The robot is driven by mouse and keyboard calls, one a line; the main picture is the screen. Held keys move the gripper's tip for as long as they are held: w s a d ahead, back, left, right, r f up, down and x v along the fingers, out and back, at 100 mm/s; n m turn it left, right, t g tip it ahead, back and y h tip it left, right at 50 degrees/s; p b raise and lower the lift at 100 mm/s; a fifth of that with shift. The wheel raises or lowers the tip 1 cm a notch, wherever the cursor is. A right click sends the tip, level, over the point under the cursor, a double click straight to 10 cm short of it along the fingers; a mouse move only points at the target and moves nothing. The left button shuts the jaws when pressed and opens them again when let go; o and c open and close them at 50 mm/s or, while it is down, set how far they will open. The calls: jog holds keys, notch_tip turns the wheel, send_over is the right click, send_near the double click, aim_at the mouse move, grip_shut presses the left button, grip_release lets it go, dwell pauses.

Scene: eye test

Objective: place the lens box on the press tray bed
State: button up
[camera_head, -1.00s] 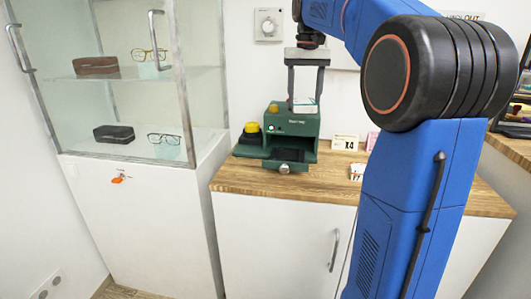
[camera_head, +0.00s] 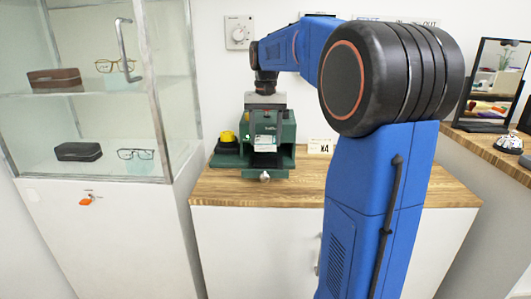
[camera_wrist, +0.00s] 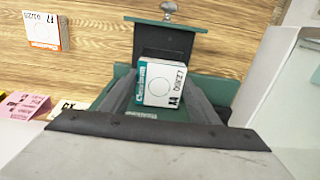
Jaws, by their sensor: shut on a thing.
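The lens box, white with a teal side, is between my gripper's (camera_wrist: 163,92) two grey fingers in the wrist view (camera_wrist: 168,82). My gripper is shut on it. In the head view my gripper (camera_head: 266,128) points down in front of the green press (camera_head: 290,132), with the box (camera_head: 266,144) low between the fingers. The press tray bed is a dark recessed plate with a green rim in the wrist view (camera_wrist: 163,41), and its round knob also shows. The box partly overlaps the tray's near end in that view. I cannot tell whether it touches the tray.
The wrist view shows a white and orange box (camera_wrist: 45,31) and a pink card (camera_wrist: 22,104) on the wooden counter. A glass cabinet (camera_head: 150,90) stands left.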

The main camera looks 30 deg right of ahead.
aim_at(266, 163)
jog(key=shift+f, duration=2.75)
jog(key=o, duration=1.1)
jog(key=shift+f, duration=0.1)
jog(key=shift+c, duration=0.2)
notch_tip(266, 163, up, 12)
jog(key=shift+r, duration=0.15)
jog(key=s+a+f+n+t, duration=0.1)
jog(key=s+a+f+n, duration=0.1)
jog(key=s+a+f, duration=0.45)
jog(key=s+a+f+n+t, duration=0.15)
jog(key=s+a, duration=0.25)
jog(key=s, duration=0.6)
jog(key=s+a+f+n+t, duration=0.1)
jog(key=s+a+f, duration=0.1)
jog(key=s+f, duration=0.4)
jog(key=s+a+f+n+t, duration=0.1)
jog(key=s+a+f+n, duration=0.1)
jog(key=s+f, duration=0.5)
jog(key=shift+a+f, duration=0.3)
jog(key=shift+a, duration=0.15)
